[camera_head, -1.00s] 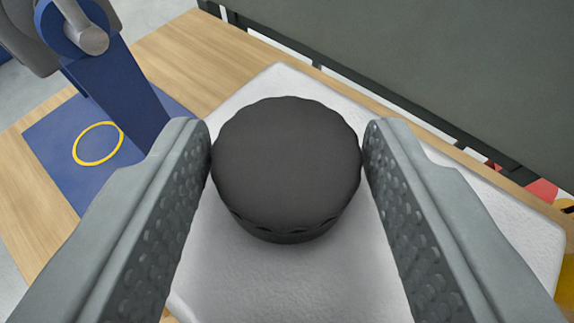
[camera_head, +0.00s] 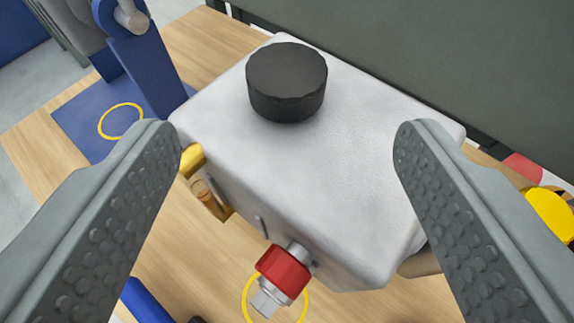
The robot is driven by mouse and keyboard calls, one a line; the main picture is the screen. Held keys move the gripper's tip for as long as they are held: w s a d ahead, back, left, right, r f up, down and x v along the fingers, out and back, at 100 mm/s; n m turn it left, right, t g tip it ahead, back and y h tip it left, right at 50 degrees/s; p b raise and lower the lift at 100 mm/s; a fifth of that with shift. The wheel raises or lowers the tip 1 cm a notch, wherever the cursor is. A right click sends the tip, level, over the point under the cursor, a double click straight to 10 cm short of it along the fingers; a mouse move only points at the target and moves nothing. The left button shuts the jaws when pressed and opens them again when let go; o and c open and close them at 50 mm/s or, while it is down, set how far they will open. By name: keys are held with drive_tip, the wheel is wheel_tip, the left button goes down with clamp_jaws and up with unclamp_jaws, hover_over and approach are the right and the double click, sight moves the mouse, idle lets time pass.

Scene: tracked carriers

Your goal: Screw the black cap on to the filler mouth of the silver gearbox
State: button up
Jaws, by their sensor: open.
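The black cap (camera_head: 287,82) sits on the top face of the silver gearbox (camera_head: 330,165), near its far left edge. The cap looks upright and level. The filler mouth is hidden beneath it, so I cannot see the threads. My gripper (camera_head: 275,145) is open and empty, its two fingers spread wide to the left and right of the frame. The cap lies beyond the fingertips and is clear of both.
A red and silver fitting (camera_head: 283,270) sticks out of the gearbox's front side. A blue post (camera_head: 145,75) stands at the left on a blue mat (camera_head: 80,125) with a yellow ring. A dark green panel (camera_head: 420,50) runs behind. Yellow objects show at the right.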

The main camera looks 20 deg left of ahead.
drive_tip(key=v, duration=0.9)
drive_tip(key=shift+s, duration=0.2)
drive_tip(key=shift+d+r, duration=0.1)
drive_tip(key=s+d+f+m+t+h, duration=0.1)
drive_tip(key=s+d, duration=0.5)
drive_tip(key=s, duration=0.4)
drive_tip(key=s+d+f+m+t+h, duration=0.1)
drive_tip(key=s+d+f+t+h, duration=0.1)
drive_tip(key=s+d, duration=0.4)
drive_tip(key=s+d+f+m+t+h, duration=0.1)
drive_tip(key=s+d, duration=0.5)
drive_tip(key=s, duration=0.9)
drive_tip(key=shift+s+d+f+m+t, duration=0.15)
drive_tip(key=shift+s+d+m+t, duration=0.15)
drive_tip(key=shift+s+d+m, duration=0.1)
